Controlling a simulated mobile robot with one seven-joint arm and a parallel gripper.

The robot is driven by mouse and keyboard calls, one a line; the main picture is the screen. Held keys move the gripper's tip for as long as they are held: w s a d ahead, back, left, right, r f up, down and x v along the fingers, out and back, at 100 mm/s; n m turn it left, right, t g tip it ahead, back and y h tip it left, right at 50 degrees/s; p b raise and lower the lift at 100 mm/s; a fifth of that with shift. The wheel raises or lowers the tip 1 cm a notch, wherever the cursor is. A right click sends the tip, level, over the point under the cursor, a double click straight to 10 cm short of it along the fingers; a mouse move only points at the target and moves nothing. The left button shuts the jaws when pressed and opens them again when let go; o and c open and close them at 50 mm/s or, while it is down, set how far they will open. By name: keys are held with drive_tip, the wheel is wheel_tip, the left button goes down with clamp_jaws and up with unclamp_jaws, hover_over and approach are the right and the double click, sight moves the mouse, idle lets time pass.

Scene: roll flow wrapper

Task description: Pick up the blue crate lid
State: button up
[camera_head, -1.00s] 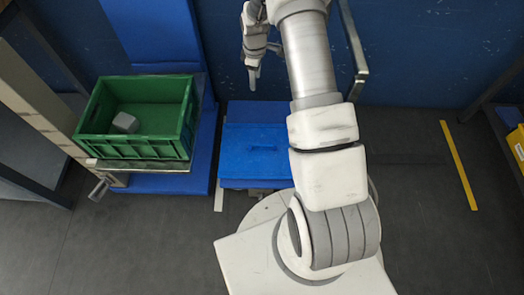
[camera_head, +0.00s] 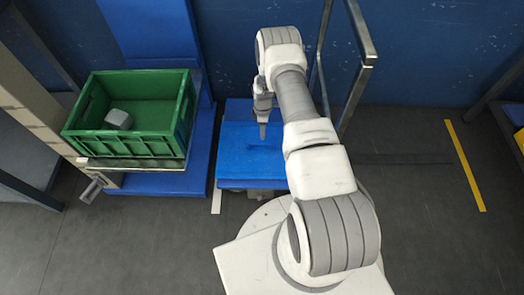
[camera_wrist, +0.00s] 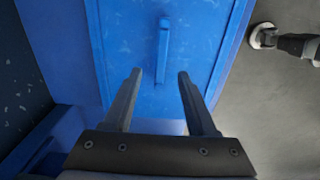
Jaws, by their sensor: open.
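The blue crate lid (camera_head: 243,160) lies flat on top of a low crate beside my base in the head view. In the wrist view the lid (camera_wrist: 138,65) has a raised bar handle (camera_wrist: 163,50) along its middle. My gripper (camera_head: 263,132) is above the lid in the head view, pointing down. In the wrist view my gripper (camera_wrist: 161,73) is open and empty. Its two fingers are apart, and the handle lies just beyond the fingertips, roughly lined up between them. No contact with the handle shows.
A green crate (camera_head: 183,135) holding a grey-white block (camera_head: 118,119) stands on a stand at the left. A metal rail (camera_head: 357,85) rises behind my arm at the right. A blue wall (camera_head: 430,50) closes off the back.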

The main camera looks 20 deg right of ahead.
sight(262, 142)
wheel_tip(262, 142, down, 5)
drive_tip(key=shift+f+b, duration=0.15)
drive_tip(key=shift+b, duration=0.55)
drive_tip(key=f+b, duration=0.1)
drive_tip(key=f, duration=0.2)
drive_tip(key=f+b, duration=0.1)
drive_tip(key=f, duration=0.1)
drive_tip(key=shift+a+f+b, duration=0.15)
drive_tip(key=shift+a+b, duration=0.1)
drive_tip(key=shift+b, duration=0.05)
clamp_jaws()
idle(0.5)
